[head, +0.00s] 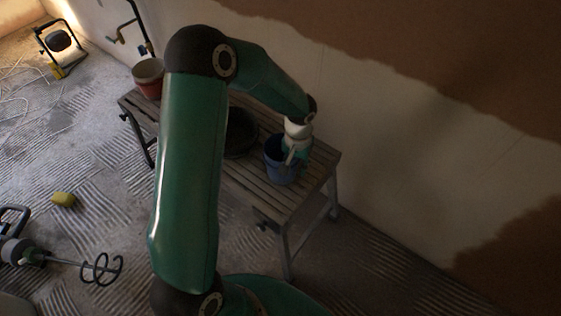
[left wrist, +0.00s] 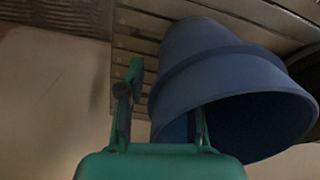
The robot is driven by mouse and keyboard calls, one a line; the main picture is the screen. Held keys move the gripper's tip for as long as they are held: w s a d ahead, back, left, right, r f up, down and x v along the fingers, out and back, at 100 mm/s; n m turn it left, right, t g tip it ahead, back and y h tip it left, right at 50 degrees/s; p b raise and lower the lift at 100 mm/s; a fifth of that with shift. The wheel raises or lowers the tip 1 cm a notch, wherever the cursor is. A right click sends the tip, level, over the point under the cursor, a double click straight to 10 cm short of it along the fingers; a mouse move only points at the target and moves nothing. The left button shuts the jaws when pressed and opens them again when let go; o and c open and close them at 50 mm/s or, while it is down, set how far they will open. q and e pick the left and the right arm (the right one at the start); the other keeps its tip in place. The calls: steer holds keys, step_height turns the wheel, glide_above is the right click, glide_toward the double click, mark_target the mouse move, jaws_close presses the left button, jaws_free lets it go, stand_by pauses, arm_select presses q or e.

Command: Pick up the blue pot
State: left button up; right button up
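The blue pot (head: 280,171) stands on the slatted wooden bench (head: 258,190), near its right end. My left gripper (head: 291,154) is over the pot's rim from above. In the left wrist view the pot (left wrist: 205,80) fills the middle and right, its opening towards the camera. The left gripper (left wrist: 163,100) is open there. One finger is outside the pot wall and the other is in front of or inside the opening. A gap shows between the outer finger and the pot. My right gripper is not in view.
A dark round tub (head: 241,132) sits on the bench left of the blue pot, partly behind my arm. A reddish pot (head: 149,78) stands at the bench's far left end. A plastered wall (head: 400,130) runs behind the bench. A mixer paddle (head: 101,269) and yellow sponge-like object (head: 64,199) lie on the floor.

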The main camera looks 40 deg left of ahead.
arm_select(q)
steer(key=shift+c, duration=0.2)
jaws_close()
steer(key=shift+r, duration=0.15)
